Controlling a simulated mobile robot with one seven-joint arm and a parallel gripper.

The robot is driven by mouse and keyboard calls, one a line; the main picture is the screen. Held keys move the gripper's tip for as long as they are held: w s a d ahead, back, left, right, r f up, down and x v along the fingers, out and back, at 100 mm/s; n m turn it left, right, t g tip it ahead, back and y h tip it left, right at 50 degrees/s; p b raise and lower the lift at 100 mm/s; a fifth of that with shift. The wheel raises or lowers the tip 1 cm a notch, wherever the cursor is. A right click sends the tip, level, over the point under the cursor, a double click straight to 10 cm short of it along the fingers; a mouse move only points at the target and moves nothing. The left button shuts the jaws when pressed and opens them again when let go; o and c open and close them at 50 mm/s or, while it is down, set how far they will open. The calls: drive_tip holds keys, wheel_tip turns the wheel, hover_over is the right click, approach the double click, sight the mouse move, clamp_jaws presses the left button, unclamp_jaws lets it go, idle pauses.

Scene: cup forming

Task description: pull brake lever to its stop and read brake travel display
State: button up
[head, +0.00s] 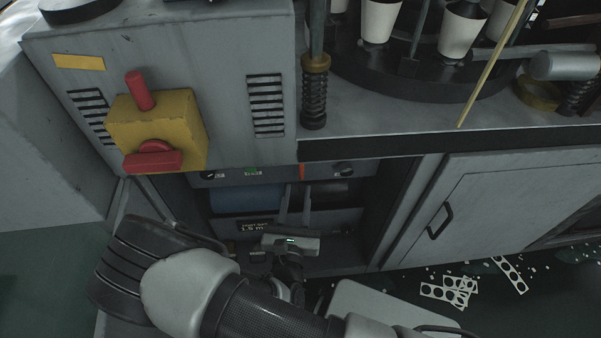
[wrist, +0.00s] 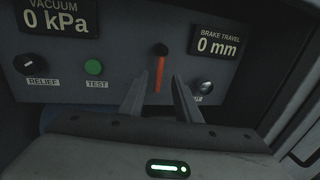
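The brake lever (wrist: 159,72) is a short orange bar with a black knob, upright on a grey panel in the wrist view. Only a bit of its orange (head: 302,171) shows in the head view. The brake travel display (wrist: 217,40) reads 0 mm, to the right of the lever. My gripper (wrist: 160,78) is open and empty, one finger on each side of the lever in the picture. I cannot tell whether the fingers reach as far as the lever; no contact shows. In the head view my gripper (head: 295,189) is inside the open cabinet bay.
A vacuum display (wrist: 53,17) reads 0 kPa. Below it are a relief knob (wrist: 29,65) and a green test button (wrist: 93,67). Another knob (wrist: 204,88) sits right of the lever. A worktop edge (head: 420,140) overhangs the bay; a closed cabinet door (head: 490,205) stands right.

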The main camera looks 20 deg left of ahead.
sight(301, 167)
drive_tip(key=b+x, duration=0.1)
drive_tip(key=x, duration=0.6)
drive_tip(key=shift+w, duration=0.35)
clamp_jaws()
